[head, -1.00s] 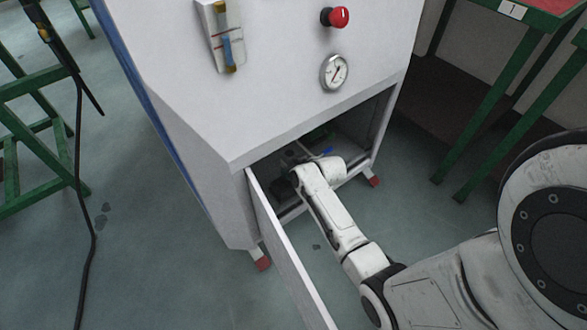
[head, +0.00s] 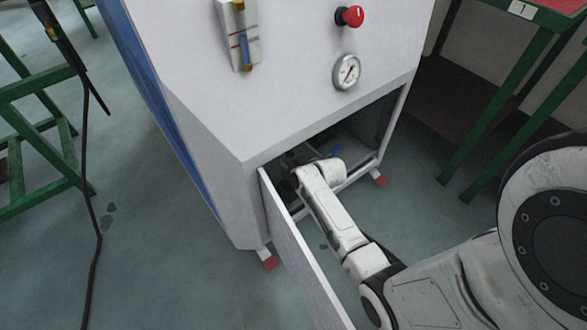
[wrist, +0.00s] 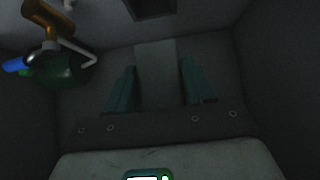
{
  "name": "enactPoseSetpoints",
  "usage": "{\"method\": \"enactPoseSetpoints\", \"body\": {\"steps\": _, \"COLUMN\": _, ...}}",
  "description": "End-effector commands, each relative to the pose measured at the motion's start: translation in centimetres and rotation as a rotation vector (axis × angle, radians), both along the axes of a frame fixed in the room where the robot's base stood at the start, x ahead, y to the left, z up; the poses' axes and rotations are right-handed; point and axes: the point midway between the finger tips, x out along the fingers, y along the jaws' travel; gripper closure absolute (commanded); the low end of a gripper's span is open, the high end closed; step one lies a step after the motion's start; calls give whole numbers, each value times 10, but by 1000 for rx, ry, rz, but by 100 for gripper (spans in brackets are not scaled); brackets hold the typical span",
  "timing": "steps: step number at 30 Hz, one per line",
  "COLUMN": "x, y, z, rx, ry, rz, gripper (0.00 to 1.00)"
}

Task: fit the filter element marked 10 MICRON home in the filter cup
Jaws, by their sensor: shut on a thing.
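In the wrist view my gripper (wrist: 158,66) has its two teal fingers on either side of a plain pale grey piece (wrist: 156,75). It is shut on this piece, which looks like the filter element; no 10 MICRON marking can be read on it. In the head view my arm reaches through the open lower bay of the white cabinet, and the gripper itself is hidden there. I cannot make out the filter cup for certain in either view. A dark square shape (wrist: 151,8) shows at the top of the wrist view, beyond the fingers.
A brass fitting (wrist: 47,20) with a blue handle (wrist: 15,65) and a dark green body (wrist: 60,70) stands left of the fingers. The bay is dark, with close walls. The cabinet's open door (head: 295,250) stands left of my arm. A gauge (head: 346,71) is above the bay.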

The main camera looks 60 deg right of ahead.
Motion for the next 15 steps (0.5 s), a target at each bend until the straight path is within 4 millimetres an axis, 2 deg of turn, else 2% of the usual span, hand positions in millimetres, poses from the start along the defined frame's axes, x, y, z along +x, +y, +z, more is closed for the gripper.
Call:
{"method": "enactPoseSetpoints", "body": {"steps": 9, "x": 1, "y": 0, "z": -32, "rx": -1, "ry": 0, "rz": 1, "gripper": 86}}
{"method": "enactPoseSetpoints", "body": {"steps": 15, "x": 1, "y": -1, "z": -45, "rx": -2, "ry": -1, "rz": 1, "gripper": 86}}
